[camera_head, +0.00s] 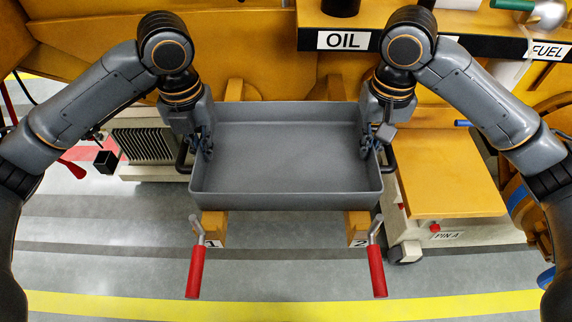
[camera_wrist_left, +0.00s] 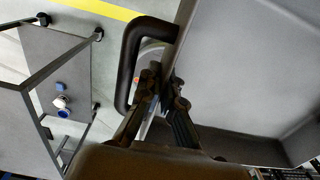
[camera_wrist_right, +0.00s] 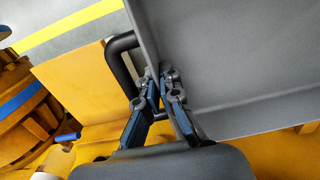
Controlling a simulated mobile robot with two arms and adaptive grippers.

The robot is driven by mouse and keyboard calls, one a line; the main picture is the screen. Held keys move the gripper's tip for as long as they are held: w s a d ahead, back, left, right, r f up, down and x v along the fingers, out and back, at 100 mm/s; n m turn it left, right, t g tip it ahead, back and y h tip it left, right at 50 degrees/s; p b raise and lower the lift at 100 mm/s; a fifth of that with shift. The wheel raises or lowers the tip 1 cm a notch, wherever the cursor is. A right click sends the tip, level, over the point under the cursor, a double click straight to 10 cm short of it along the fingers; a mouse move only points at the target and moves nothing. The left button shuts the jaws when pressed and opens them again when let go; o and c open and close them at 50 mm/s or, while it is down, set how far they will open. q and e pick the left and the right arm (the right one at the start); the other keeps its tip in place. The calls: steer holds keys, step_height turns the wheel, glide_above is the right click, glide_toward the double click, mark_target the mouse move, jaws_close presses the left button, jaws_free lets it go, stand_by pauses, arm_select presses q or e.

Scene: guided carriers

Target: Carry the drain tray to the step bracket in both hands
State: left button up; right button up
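The drain tray (camera_head: 285,199) is a wide grey open box, empty and about level, in the middle of the head view. Black loop handles stick out from its sides, at the left (camera_wrist_left: 130,65) and right (camera_wrist_right: 118,62). My left gripper (camera_head: 205,146) has its fingers closed on the tray's left side wall. My right gripper (camera_head: 375,145) has its fingers closed on the right side wall, beside the handle. Orange bracket blocks marked 1 (camera_head: 214,227) and 2 (camera_head: 358,226) show below the tray's near edge. Whether the tray rests on them cannot be told.
Red-handled levers, left (camera_head: 194,270) and right (camera_head: 377,270), stand in front of the blocks. A cart with an orange top (camera_head: 450,185) is at the right. A finned unit (camera_head: 145,145) is at the left. The OIL shelf (camera_head: 400,40) is behind.

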arm_select(q)
steer(key=o, duration=0.5)
steer(key=shift+r, duration=0.1)
steer(key=shift+c, duration=0.2)
arm_select(e)
steer(key=o, duration=0.5)
steer(key=shift+r, duration=0.1)
steer(key=shift+c, duration=0.2)
arm_select(q)
step_height(320, 180, up, 8)
steer(key=shift+f, duration=0.1)
arm_select(e)
steer(key=shift+r, duration=0.1)
step_height(320, 180, up, 12)
